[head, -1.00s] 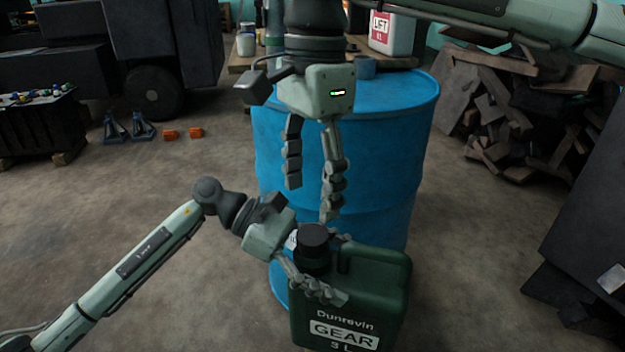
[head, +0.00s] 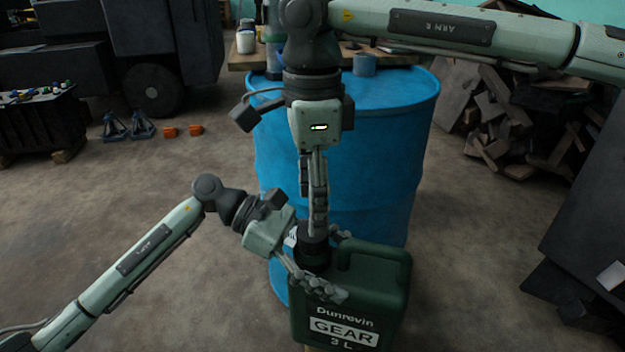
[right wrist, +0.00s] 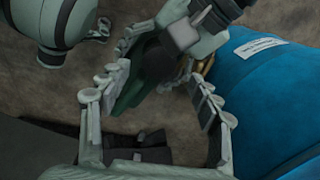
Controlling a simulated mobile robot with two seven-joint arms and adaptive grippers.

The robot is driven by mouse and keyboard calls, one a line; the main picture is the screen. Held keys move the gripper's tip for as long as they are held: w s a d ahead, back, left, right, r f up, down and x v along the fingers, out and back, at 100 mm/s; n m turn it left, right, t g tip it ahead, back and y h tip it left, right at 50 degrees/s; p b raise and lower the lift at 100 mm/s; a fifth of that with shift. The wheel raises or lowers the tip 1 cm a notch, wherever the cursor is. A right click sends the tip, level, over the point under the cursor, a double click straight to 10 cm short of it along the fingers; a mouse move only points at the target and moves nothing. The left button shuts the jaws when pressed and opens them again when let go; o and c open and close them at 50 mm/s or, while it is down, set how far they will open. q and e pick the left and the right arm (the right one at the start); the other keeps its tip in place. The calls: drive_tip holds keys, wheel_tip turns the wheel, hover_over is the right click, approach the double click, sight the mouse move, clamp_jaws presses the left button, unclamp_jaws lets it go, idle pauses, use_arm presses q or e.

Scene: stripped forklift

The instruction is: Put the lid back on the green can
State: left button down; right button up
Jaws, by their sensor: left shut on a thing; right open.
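The green can (head: 350,312), labelled "Dunrevin GEAR 3 L", stands upright in front of the blue drum in the head view. A black round lid (head: 313,250) sits at its neck; I cannot tell whether it is fully seated. My left gripper (head: 332,268) is shut on the can around its neck, with one finger in front and the other partly hidden behind. My right gripper (head: 318,228) points down just above the lid, its fingers overlapping in this view. In the right wrist view its fingers (right wrist: 160,78) are spread, with the can's green body (right wrist: 138,85) between them.
The blue drum (head: 385,165) stands close behind the can. A workbench with containers (head: 245,42) is behind it. Scrap wood (head: 490,120) lies at the right, and orange blocks (head: 183,131) and jack stands (head: 128,126) at the left.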

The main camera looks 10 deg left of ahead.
drive_tip(key=shift+f, duration=2.3)
drive_tip(key=c, duration=1.2)
drive_tip(key=m, duration=1)
drive_tip(key=o, duration=1.2)
drive_tip(key=shift+o, duration=0.2)
